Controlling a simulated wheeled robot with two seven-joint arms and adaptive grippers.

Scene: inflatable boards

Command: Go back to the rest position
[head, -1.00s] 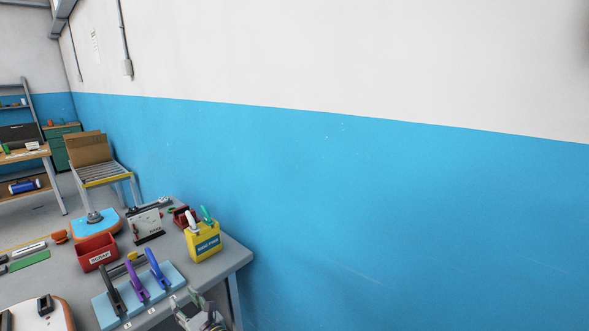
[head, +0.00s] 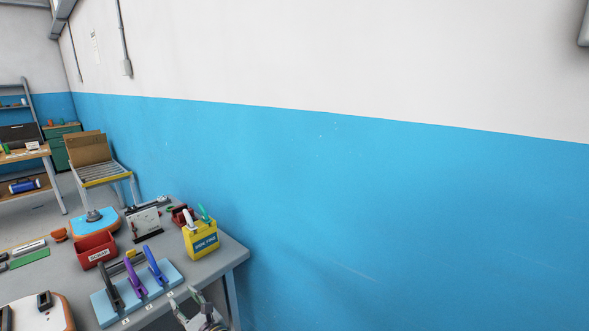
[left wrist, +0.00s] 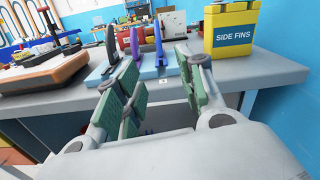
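My left gripper (head: 183,296) shows at the bottom of the head view, just off the front edge of the grey bench. In the left wrist view its two green-padded fingers (left wrist: 157,75) stand apart with nothing between them. They point towards the bench front, below a light-blue stand (head: 178,279) that holds a black, a purple and a blue fin upright. My right gripper is in neither view.
On the bench (head: 236,253) stand a yellow SIDE FINS box (head: 201,240), a red SCRAP bin (head: 95,249) and an orange-edged board (head: 35,312). A blue and white wall (head: 400,210) closes off the right. The bench's right front corner is bare.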

